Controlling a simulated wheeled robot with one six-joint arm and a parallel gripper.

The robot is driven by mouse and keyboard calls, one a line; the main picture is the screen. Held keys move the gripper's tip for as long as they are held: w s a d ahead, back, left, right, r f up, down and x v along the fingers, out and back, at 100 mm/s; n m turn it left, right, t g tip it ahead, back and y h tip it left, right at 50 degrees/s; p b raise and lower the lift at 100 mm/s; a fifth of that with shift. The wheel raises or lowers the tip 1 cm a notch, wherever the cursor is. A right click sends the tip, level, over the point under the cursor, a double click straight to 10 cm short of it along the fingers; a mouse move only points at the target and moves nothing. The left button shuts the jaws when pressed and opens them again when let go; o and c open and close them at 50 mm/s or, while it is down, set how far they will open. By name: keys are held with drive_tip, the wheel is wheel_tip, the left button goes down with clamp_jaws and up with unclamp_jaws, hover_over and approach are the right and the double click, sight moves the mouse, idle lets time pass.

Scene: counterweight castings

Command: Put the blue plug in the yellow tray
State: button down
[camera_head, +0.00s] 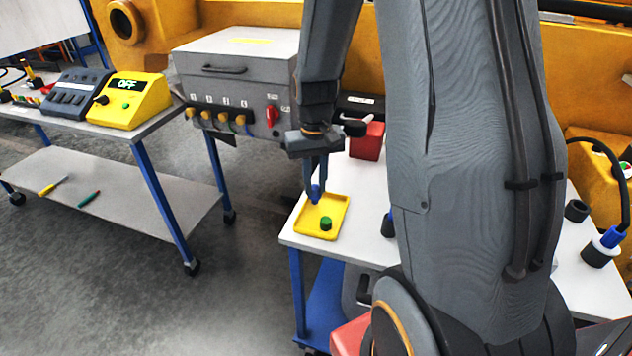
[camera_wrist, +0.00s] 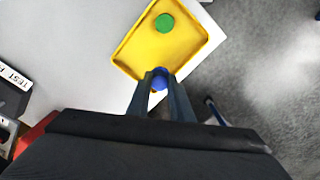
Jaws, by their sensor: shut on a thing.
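The yellow tray (camera_head: 338,207) lies on the white table near its left front corner, and it also shows in the wrist view (camera_wrist: 190,45). A green plug (camera_head: 326,223) stands in the tray; it shows in the wrist view (camera_wrist: 165,23) too. My gripper (camera_head: 316,196) points down at the tray's left part and is shut on the blue plug (camera_head: 315,189). In the wrist view the blue plug (camera_wrist: 160,79) sits between the two fingertips, close to the tray's near rim. I cannot tell whether the plug touches the tray floor.
A red box (camera_head: 367,142) stands behind the tray. A grey case (camera_head: 238,75) with a red switch is at the back left. The left bench holds a yellow OFF box (camera_head: 130,98).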

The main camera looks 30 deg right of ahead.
sight(315, 187)
drive_tip(key=shift+f, duration=0.3)
drive_tip(key=c, duration=1.6)
unclamp_jaws()
wheel_tip(315, 187, up, 11)
drive_tip(key=b, duration=0.3)
drive_tip(key=s+a+f, duration=0.2)
drive_tip(key=s+a, duration=0.1)
drive_tip(key=s, duration=0.1)
drive_tip(key=s+a+f+n, duration=0.1)
drive_tip(key=s+a+f, duration=0.2)
drive_tip(key=s, duration=0.1)
drive_tip(key=s+a+f+n+t, duration=0.1)
drive_tip(key=s+a+f, duration=0.1)
drive_tip(key=s+a, duration=0.1)
drive_tip(key=shift+s+a+f, duration=0.2)
drive_tip(key=shift+s+f, duration=0.1)
drive_tip(key=shift+s, duration=0.3)
